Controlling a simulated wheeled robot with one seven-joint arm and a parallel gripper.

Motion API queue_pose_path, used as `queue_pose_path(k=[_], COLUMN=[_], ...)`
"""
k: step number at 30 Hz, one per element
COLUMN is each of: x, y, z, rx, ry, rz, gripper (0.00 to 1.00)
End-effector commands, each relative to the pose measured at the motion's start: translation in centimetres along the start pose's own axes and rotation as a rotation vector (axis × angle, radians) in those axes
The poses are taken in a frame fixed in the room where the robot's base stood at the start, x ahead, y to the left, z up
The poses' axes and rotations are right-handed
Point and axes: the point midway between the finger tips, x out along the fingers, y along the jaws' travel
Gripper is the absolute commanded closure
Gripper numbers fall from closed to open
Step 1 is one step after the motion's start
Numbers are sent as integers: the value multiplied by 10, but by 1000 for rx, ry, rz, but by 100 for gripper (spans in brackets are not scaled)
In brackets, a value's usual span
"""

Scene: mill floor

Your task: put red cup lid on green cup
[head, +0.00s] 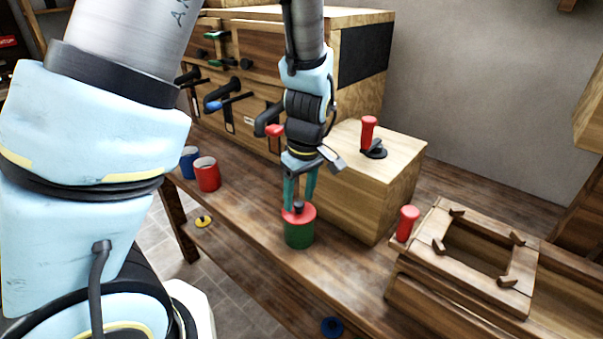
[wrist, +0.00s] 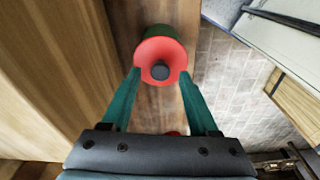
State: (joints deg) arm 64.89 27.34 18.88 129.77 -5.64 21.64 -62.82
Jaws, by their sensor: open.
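The green cup (head: 299,234) stands upright on the wooden bench. The red cup lid (head: 306,215) sits on top of the green cup, with a dark knob at its centre. In the wrist view the red lid (wrist: 160,57) covers the cup's mouth, and a little of the green cup (wrist: 160,30) shows behind it. My gripper (head: 300,205) is directly above the lid with its teal fingers pointing down. In the wrist view the fingers (wrist: 160,80) are spread, one on each side of the lid's dark knob, and do not touch the knob.
A red cup (head: 207,174) and a blue cup (head: 188,162) stand at left on the bench (head: 250,215). A wooden box (head: 370,195) with a red-handled lever is close right of my gripper. A yellow lid (head: 203,221) and a blue lid (head: 332,326) lie lower down.

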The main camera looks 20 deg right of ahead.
Motion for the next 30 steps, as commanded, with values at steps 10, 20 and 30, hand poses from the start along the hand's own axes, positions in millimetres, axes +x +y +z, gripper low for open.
queue_pose_path(k=[10,20,30], x=[-73,-116,-115], y=[2,1,-11], z=[1,0,-12], rx=[3,1,15], ry=[0,-1,-9], rz=[8,2,2], gripper=[39,39,39])
